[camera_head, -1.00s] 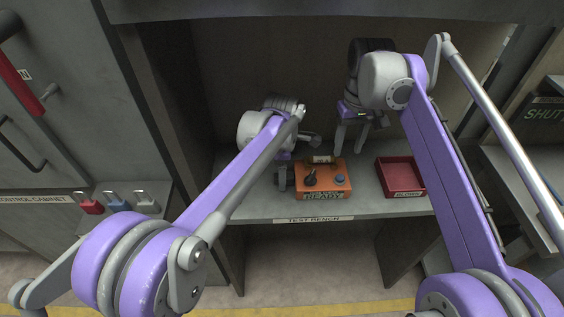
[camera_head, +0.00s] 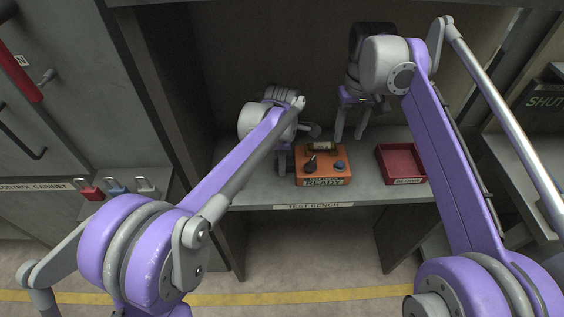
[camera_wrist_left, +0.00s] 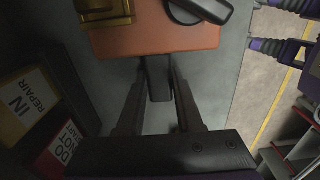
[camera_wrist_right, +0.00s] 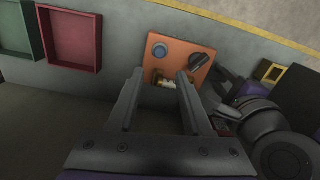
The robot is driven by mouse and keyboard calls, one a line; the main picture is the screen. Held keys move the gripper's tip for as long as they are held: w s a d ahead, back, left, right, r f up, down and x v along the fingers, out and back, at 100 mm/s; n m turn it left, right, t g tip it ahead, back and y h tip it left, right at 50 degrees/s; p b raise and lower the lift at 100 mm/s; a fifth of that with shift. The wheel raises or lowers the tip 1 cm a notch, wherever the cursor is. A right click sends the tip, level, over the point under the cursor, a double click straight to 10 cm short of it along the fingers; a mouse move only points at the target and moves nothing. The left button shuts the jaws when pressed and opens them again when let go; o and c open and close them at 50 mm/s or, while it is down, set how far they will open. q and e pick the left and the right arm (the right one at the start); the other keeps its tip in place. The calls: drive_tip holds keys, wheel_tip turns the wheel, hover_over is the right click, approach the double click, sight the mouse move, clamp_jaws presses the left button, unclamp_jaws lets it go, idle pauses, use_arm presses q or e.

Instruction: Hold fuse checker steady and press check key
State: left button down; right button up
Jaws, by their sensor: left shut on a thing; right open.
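The fuse checker (camera_head: 322,166) is an orange box marked READY on the test bench, with a dark knob or lever (camera_head: 310,163) and a round blue key (camera_head: 339,164) on top. A small fuse in a brass holder (camera_head: 320,146) sits at its back. My left gripper (camera_wrist_left: 157,72) is shut on the dark grip tab (camera_wrist_left: 158,88) on the checker's side; in the head view the arm partly hides this. My right gripper (camera_wrist_right: 161,76) is open and empty above and behind the checker, its fingers pointing down. The blue key also shows in the right wrist view (camera_wrist_right: 159,51).
A red tray (camera_head: 401,148) with a white label stands right of the checker. A green tray (camera_wrist_right: 14,28) shows beside it in the right wrist view. The grey cabinet wall is close on the left. Bare bench lies between checker and red tray.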

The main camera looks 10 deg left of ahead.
clamp_jaws()
idle(1.7)
